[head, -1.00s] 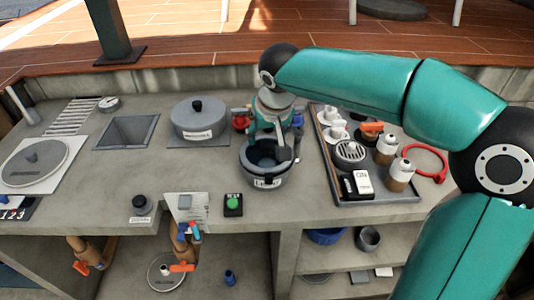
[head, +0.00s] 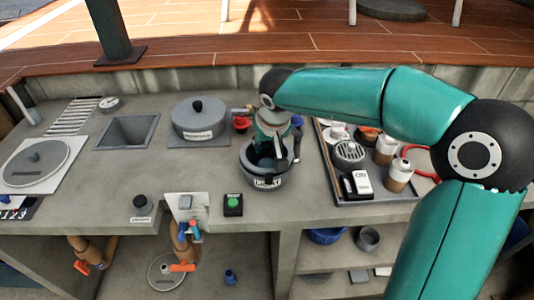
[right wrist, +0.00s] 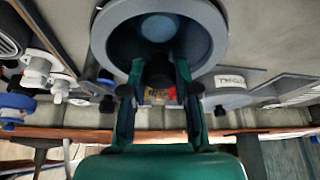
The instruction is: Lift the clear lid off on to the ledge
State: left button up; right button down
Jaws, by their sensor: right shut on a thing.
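A grey round pot (head: 266,181) with a pale label on its front stands on the concrete counter. My right gripper (head: 266,158) reaches down into the pot's mouth from above. In the right wrist view, my right gripper (right wrist: 158,90) is shut on a dark knob (right wrist: 158,72), in front of the pot's wide grey rim (right wrist: 105,35). The knob appears to belong to the clear lid, whose transparent pane is hard to make out. I cannot tell whether the lid rests on the pot or is raised. My left gripper is not in view.
A dark tray (head: 375,198) with white-capped bottles, a drain grate and a small box stands right of the pot. A lidded grey canister (head: 198,118) and square basin (head: 127,131) are to the left. A green button (head: 233,202) sits near the front edge. Counter left of the pot is partly clear.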

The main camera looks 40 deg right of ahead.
aim_at(267, 144)
dwell(0.4)
jog(key=shift+r, duration=0.25)
notch_tip(267, 144, up, 19)
jog(key=p, duration=0.3)
jog(key=shift+r, duration=0.15)
